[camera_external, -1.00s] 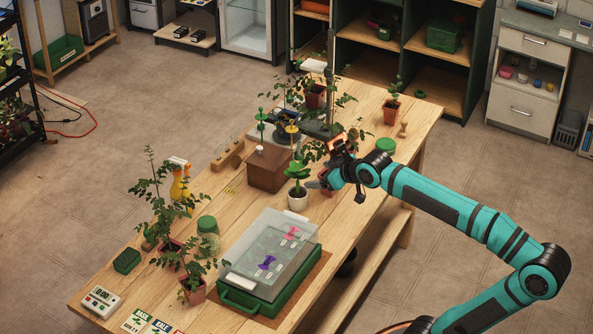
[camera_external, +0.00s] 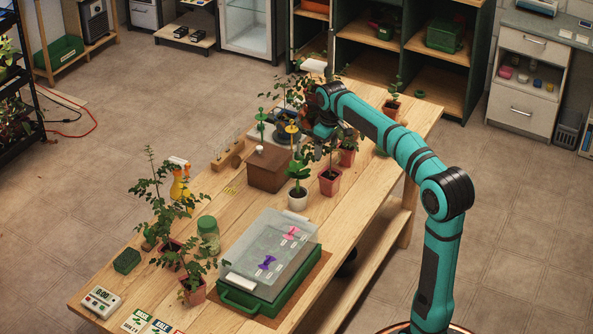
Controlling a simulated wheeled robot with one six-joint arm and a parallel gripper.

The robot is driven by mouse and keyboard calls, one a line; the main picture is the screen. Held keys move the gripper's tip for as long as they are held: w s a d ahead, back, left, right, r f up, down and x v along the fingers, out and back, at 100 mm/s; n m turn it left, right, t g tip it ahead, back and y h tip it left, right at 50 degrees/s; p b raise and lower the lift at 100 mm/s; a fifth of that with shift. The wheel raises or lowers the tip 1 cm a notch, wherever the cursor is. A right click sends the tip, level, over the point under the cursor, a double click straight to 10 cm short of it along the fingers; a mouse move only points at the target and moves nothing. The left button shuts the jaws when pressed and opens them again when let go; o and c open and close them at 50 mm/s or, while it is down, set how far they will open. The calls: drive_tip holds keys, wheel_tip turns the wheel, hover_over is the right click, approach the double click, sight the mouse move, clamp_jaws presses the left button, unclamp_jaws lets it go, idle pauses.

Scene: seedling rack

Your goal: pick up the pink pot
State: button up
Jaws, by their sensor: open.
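A pinkish pot (camera_external: 329,184) with a plant stands upright on the bench, right of the white pot. A second reddish pot (camera_external: 347,157) with a plant stands just behind it; I cannot tell for certain which of the two is the pink one. My gripper (camera_external: 319,141) is open, pointing down above the back middle of the bench, among leaves. It is up and left of both pots and apart from them. Leaves and my wrist partly hide its fingertips.
A green case with a clear lid (camera_external: 272,250) lies in front. A terracotta pot (camera_external: 391,111) stands at the back right. The bench's right edge (camera_external: 370,215) is clear.

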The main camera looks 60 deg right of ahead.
sight(330, 184)
drive_tip(key=shift+g+y, duration=0.3)
drive_tip(key=shift+g, duration=0.2)
drive_tip(key=d+f, duration=0.1)
drive_tip(key=f, duration=0.5)
drive_tip(key=d+f, duration=0.1)
drive_tip(key=f, duration=0.5)
drive_tip(key=d+f, duration=0.1)
drive_tip(key=f, duration=0.5)
drive_tip(key=shift+d+f, duration=0.15)
drive_tip(key=shift+f, duration=0.15)
drive_tip(key=c, duration=1.1)
wheel_tip(330, 184, up, 10)
drive_tip(key=shift+r, duration=0.1)
